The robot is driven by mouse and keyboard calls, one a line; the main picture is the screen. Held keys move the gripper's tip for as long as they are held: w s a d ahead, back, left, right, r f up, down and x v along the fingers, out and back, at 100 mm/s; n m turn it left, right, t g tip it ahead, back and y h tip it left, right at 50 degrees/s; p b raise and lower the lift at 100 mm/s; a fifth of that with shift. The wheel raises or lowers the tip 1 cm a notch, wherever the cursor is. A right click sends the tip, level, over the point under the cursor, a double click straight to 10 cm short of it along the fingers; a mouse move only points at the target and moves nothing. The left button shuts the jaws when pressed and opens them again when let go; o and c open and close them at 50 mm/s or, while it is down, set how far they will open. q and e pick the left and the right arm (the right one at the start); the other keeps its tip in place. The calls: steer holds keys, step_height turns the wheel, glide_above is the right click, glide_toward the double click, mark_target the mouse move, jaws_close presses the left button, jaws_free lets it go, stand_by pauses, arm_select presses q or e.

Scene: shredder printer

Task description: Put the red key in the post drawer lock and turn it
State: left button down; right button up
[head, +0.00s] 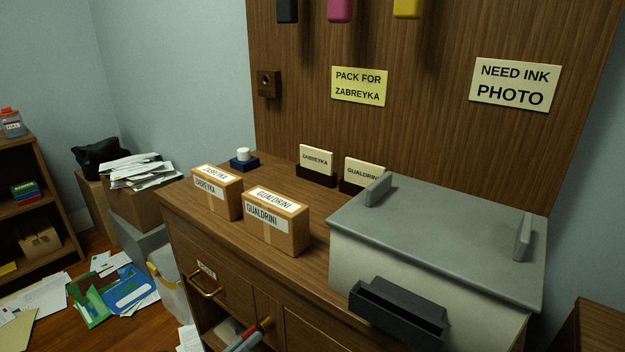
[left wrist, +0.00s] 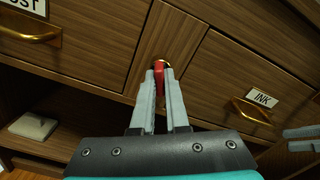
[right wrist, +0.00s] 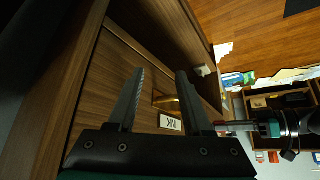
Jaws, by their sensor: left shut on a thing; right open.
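My left gripper (left wrist: 165,72) is shut on the red key (left wrist: 159,78) in the left wrist view. The key points at a round brass lock (left wrist: 162,62) on the narrow wooden panel between two drawers; how deep it sits is hidden by the fingers. In the head view the red key (head: 266,322) shows at the tip of my left gripper (head: 262,328). The post drawer (head: 219,294) is shut, with a brass handle and a label. My right gripper (right wrist: 158,76) is open and empty, facing the cabinet front near the INK drawer handle (right wrist: 166,102).
Two boxes, Zabreyka (head: 222,207) and Gualdrini (head: 285,235), stand on the cabinet top beside the grey printer (head: 440,235). The INK drawer (left wrist: 215,75) is shut. An open shelf lies below the drawers. Papers and bins (head: 172,285) crowd the floor at left.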

arm_select(q)
steer(key=shift+m, duration=0.4)
steer(key=shift+m+b, duration=0.3)
steer(key=shift+m, duration=0.4)
steer(key=c, duration=0.5)
jaws_free()
steer(key=shift+p+v, duration=0.7)
steer(key=shift+v, duration=2.35)
